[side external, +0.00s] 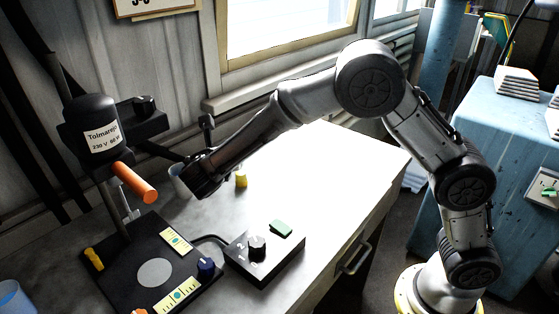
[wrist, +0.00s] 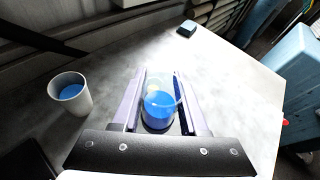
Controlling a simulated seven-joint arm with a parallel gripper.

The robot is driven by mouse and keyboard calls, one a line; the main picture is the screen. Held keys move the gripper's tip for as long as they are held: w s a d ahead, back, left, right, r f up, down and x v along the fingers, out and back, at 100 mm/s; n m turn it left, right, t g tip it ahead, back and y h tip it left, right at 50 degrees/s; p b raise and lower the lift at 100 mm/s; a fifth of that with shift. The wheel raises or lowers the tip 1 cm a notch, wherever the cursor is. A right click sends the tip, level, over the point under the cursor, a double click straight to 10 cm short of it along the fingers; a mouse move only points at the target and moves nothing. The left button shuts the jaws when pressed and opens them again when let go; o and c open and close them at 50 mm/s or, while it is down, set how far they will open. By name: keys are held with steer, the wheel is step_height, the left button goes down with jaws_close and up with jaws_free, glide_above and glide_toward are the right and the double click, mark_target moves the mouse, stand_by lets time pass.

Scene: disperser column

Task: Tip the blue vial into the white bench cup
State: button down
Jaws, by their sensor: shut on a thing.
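My gripper (wrist: 158,90) is shut on the blue vial (wrist: 158,108), a clear vessel with blue in it, held between the two fingers. In the side view my gripper (side external: 203,180) is dark and low over the back of the bench, and it hides the vial. The white bench cup (wrist: 70,95) stands upright to the left of the fingers, apart from the vial, with blue liquid in it. In the side view the cup (side external: 179,181) is partly hidden behind my gripper. The vial's exact tilt is hard to tell.
The disperser column (side external: 95,135) with its orange handle (side external: 135,183) stands left of my gripper. A black control box (side external: 265,256) and a small yellow object (side external: 241,180) are on the bench. A blue-filled cup (side external: 12,298) is at lower left.

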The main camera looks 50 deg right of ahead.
steer(key=w+d+f+n, duration=0.1)
steer(key=w+f, duration=0.4)
steer(key=w, duration=0.4)
steer(key=shift+w+a+r+n+g+h, duration=0.4)
steer(key=shift+n+h, duration=0.8)
steer(key=shift+n, duration=1.35)
steer(key=shift+w+a+r+n+g+h, duration=0.15)
steer(key=shift+w+a+r+n+h, duration=0.6)
steer(key=shift+n, duration=1.75)
steer(key=shift+w+a+r+n+g+h, duration=0.2)
steer(key=shift+w+n+h, duration=0.35)
steer(key=shift+n+h, duration=1.55)
steer(key=shift+d+n+y, duration=0.1)
steer(key=shift+n+y, duration=0.35)
steer(key=s+d, duration=0.1)
steer(key=s, duration=0.1)
steer(key=s+d+r, duration=0.1)
steer(key=d, duration=0.1)
steer(key=shift+s+d, duration=0.2)
steer(key=shift+s, duration=0.15)
